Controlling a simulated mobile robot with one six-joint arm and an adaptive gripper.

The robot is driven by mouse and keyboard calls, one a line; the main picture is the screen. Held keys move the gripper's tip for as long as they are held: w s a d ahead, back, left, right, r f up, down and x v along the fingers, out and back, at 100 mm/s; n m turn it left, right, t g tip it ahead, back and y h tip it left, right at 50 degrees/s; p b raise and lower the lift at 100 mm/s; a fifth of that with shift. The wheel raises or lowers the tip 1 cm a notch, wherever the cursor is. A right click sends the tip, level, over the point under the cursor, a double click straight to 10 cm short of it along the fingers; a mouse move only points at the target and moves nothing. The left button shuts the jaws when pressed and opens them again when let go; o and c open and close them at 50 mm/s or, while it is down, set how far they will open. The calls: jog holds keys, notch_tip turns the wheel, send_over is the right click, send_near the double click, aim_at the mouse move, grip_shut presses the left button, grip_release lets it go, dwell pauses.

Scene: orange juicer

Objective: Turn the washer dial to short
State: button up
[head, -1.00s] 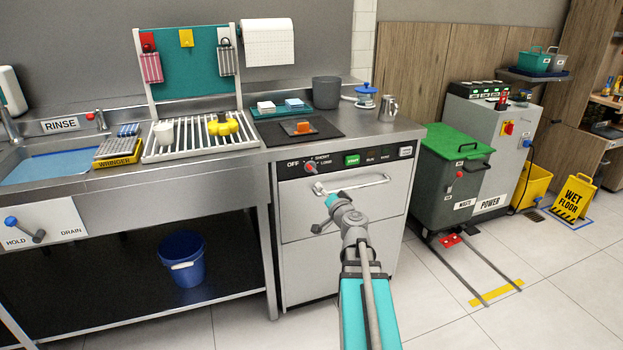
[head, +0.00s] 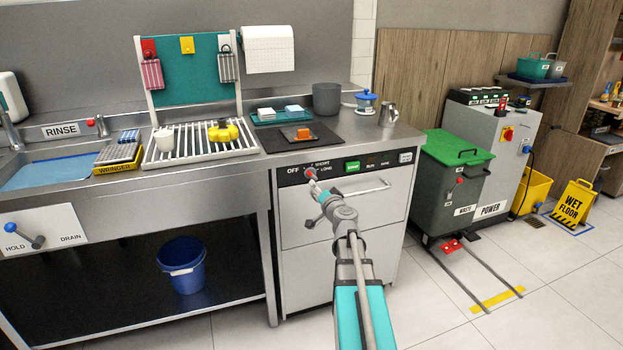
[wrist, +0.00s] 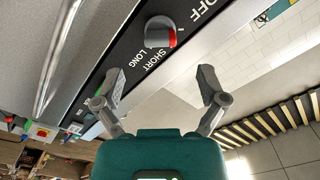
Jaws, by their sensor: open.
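The washer dial (wrist: 158,33) is a round grey knob with a red mark, on the dark control panel (head: 333,168) of the washer. The words OFF, SHORT and LONG are printed around it. In the wrist view the red mark is on the knob's right side; I cannot tell exactly which word it points to. The dial also shows in the head view (head: 311,172). My gripper (wrist: 160,84) is open and empty, its two fingers spread, with the dial ahead between them and apart from them. In the head view my gripper (head: 319,188) is just below the dial.
The washer's door handle (head: 357,188) sticks out below and right of the dial. A green button (head: 352,167) is right of the dial on the panel. The steel counter (head: 365,143) overhangs above. Free floor lies right of the washer.

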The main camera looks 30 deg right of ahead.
aim_at(313, 177)
jog(key=x, duration=0.8)
jog(key=c, duration=1.2)
jog(key=shift+o, duration=0.2)
jog(key=shift+m, duration=0.4)
jog(key=m, duration=0.5)
jog(key=shift+w+r, duration=0.1)
jog(key=shift+r, duration=0.05)
jog(key=m, duration=0.6)
jog(key=shift+r+p, duration=0.15)
jog(key=shift+p, duration=0.15)
